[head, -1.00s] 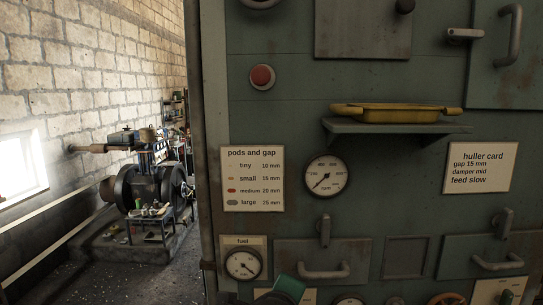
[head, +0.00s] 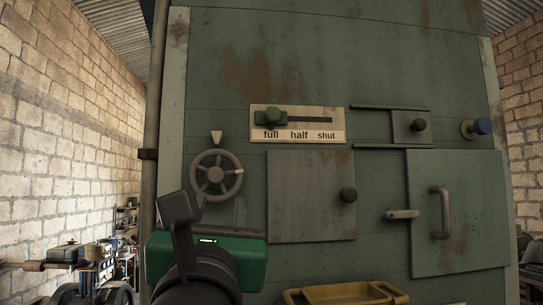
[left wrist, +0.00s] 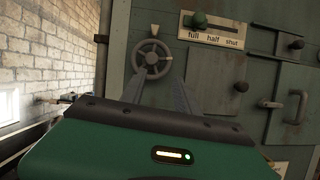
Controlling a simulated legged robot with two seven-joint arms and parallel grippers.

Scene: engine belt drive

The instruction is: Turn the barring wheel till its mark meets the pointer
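The barring wheel (head: 216,175), a grey spoked handwheel, is on the green machine front. A pale mark shows on the right side of its rim. The pale pointer (head: 217,137) is just above the top of the wheel, so mark and pointer are apart. My left gripper (head: 220,200), with a green body, is below and in front of the wheel. In the left wrist view its two grey fingers (left wrist: 157,84) stand apart with nothing between them, and the wheel (left wrist: 152,59) shows just beyond their tips. My right gripper is in neither view now.
A slider plate (head: 297,123) marked full, half, shut is right of the pointer, its green knob near full. A knobbed hatch (head: 310,195) is right of the wheel, then a handled door (head: 455,212). A yellow tray (head: 345,294) is at the bottom.

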